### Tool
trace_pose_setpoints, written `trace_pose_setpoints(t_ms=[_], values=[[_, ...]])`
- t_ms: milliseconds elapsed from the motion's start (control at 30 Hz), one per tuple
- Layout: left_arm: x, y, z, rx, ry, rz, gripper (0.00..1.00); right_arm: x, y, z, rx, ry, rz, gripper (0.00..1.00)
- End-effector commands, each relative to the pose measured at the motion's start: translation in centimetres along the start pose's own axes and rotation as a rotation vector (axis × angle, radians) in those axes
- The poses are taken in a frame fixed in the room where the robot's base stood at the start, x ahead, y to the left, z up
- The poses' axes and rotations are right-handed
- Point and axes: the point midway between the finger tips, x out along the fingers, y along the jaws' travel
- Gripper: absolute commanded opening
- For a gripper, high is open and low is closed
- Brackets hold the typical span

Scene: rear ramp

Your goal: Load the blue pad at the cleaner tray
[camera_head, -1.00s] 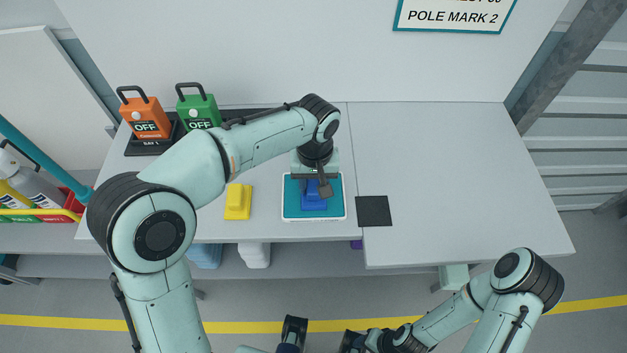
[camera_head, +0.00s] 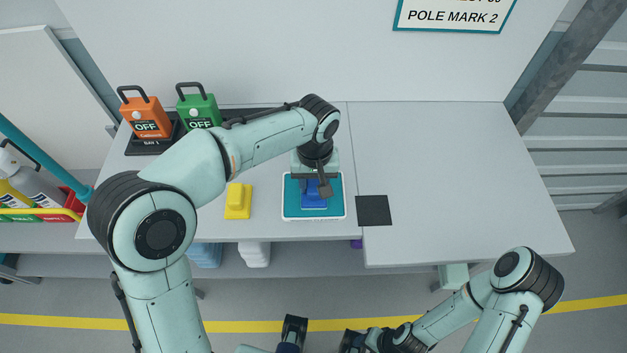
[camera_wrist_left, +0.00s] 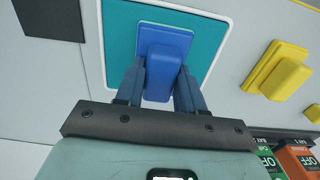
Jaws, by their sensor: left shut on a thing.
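The blue pad (camera_head: 314,198) is over the teal cleaner tray (camera_head: 337,207), which has a white rim. My left gripper (camera_head: 317,181) is shut on the blue pad from the far side. In the left wrist view, the two fingers (camera_wrist_left: 160,82) stand on either side of the pad's raised blue grip (camera_wrist_left: 165,45), with the teal tray (camera_wrist_left: 122,25) around it. I cannot tell whether the pad's underside touches the tray. My right gripper (camera_head: 352,341) is low in the head view, away from the table, and its jaws are unclear.
A yellow pad (camera_head: 238,201) lies left of the tray. A dark square (camera_head: 374,211) is to its right. Orange (camera_head: 145,116) and green (camera_head: 198,108) boxes marked OFF stand at the back left. The right part of the table (camera_head: 450,170) is clear. A red carrier with bottles is far left.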

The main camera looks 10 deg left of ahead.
Motion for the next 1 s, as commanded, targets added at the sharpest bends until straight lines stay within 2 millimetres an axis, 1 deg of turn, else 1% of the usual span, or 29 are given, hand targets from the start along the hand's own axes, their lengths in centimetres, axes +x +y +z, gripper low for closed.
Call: trace_pose_setpoints(t_ms=[133, 267, 1000], values=[[0.2, 0.0, 0.1, 0.001, -0.005, -0.003, 0.14, 0.0, 0.0, 0.0, 0.000, 0.000, 0.000, 0.51], [-0.1, 0.0, 0.1, 0.001, -0.005, -0.004, 0.14, -0.3, -0.1, 0.0, 0.000, 0.001, 0.000, 0.51], [-6.2, -0.1, -0.1, 0.000, 0.000, 0.000, 0.14, -5.1, -2.1, -0.9, -0.008, 0.022, -0.008, 0.51]])
